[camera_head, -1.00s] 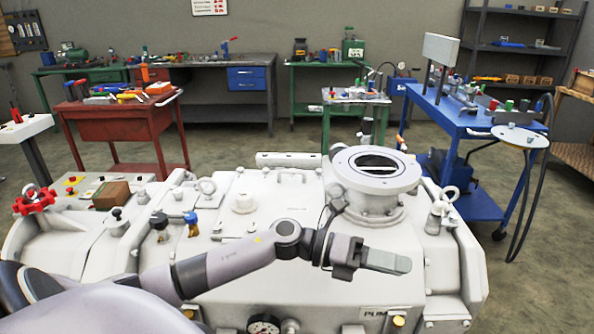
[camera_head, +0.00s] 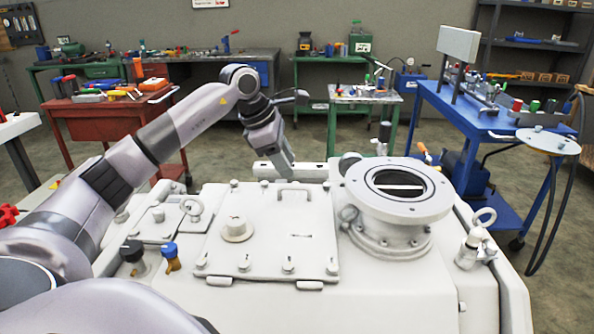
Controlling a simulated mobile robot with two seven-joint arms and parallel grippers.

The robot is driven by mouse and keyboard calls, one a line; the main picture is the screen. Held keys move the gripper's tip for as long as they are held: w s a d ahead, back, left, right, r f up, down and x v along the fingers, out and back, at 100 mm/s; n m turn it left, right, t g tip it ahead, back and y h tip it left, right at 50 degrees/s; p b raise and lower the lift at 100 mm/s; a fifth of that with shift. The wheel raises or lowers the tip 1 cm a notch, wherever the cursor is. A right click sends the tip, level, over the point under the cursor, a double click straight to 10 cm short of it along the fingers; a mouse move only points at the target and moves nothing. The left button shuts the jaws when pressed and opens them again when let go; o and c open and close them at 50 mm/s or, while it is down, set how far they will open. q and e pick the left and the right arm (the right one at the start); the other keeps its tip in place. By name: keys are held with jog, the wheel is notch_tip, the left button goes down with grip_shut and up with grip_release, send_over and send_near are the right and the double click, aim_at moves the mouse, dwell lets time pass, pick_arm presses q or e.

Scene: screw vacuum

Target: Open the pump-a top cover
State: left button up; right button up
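The pump (camera_head: 410,285) is a large white machine filling the lower middle of the head view. Its top cover (camera_head: 275,240) is a flat white plate lying flat on the pump, with small bolts or latches along its edges, a round white knob (camera_head: 237,229) and a bar handle (camera_head: 294,189) near its far edge. My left gripper (camera_head: 286,167) points down just beyond the cover's far edge, by a white bar (camera_head: 312,172). Nothing shows in its grip. Its fingers are seen side-on, so their gap cannot be told. My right gripper is out of view.
Black and blue valve handles (camera_head: 171,255) sit left of the cover. A red cabinet (camera_head: 100,120), a green table (camera_head: 365,97) and a blue cart (camera_head: 490,128) stand behind.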

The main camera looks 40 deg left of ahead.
aim_at(297, 188)
pick_arm(q)
jog(key=shift+w+a+x, duration=0.1)
jog(key=shift+a+x, duration=0.05)
jog(key=shift+x, duration=1)
jog(key=shift+w+a+x, duration=0.1)
jog(key=shift+x, duration=1.1)
jog(key=shift+w+a+x, duration=0.1)
jog(key=shift+a+x, duration=0.05)
jog(key=shift+x, duration=1)
jog(key=shift+r, duration=0.1)
grip_shut()
